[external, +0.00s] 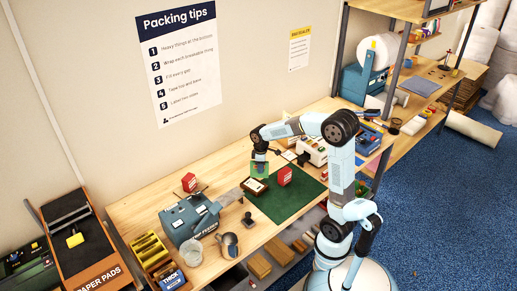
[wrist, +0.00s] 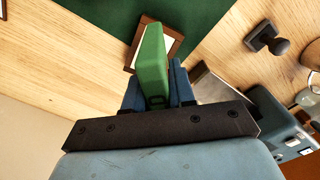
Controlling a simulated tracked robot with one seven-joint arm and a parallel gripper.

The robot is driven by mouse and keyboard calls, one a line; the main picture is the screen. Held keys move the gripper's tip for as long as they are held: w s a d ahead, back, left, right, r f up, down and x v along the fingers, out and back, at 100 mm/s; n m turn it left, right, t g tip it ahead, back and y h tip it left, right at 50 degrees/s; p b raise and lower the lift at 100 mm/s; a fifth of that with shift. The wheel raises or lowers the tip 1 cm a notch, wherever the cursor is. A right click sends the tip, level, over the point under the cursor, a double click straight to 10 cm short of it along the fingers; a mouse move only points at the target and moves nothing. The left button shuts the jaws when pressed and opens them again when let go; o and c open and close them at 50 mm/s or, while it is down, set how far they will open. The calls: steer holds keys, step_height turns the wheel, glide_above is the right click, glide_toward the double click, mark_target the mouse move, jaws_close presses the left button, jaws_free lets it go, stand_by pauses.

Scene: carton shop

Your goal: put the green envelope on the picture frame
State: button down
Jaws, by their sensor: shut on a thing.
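My gripper (external: 260,158) is shut on the green envelope (external: 261,169) and holds it upright over the bench. In the wrist view the green envelope (wrist: 152,62) stands between the blue fingers of my gripper (wrist: 154,90). The picture frame (external: 255,187) is brown with a pale face and lies just below the envelope, at the left edge of the green mat. In the wrist view the frame (wrist: 173,34) is partly hidden behind the envelope. I cannot tell whether the envelope touches it.
The green mat (external: 289,204) holds a red box (external: 285,176) right of the frame. Another red box (external: 189,182) stands to the left. A blue-grey tape dispenser (external: 188,219), a dark stamp (external: 248,220) and a metal jug (external: 229,245) stand front left. The mat's front is clear.

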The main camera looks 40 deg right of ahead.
steer(key=shift+w+a+f, duration=0.1)
steer(key=shift+w+f, duration=0.65)
steer(key=shift+f, duration=0.65)
steer(key=shift+w+a+f, duration=0.1)
steer(key=shift+w+f, duration=0.6)
steer(key=shift+f, duration=0.7)
steer(key=shift+w+f, duration=0.75)
steer(key=shift+f, duration=0.65)
steer(key=c, duration=0.9)
jaws_free()
steer(key=shift+f, duration=0.1)
steer(key=shift+c, duration=0.2)
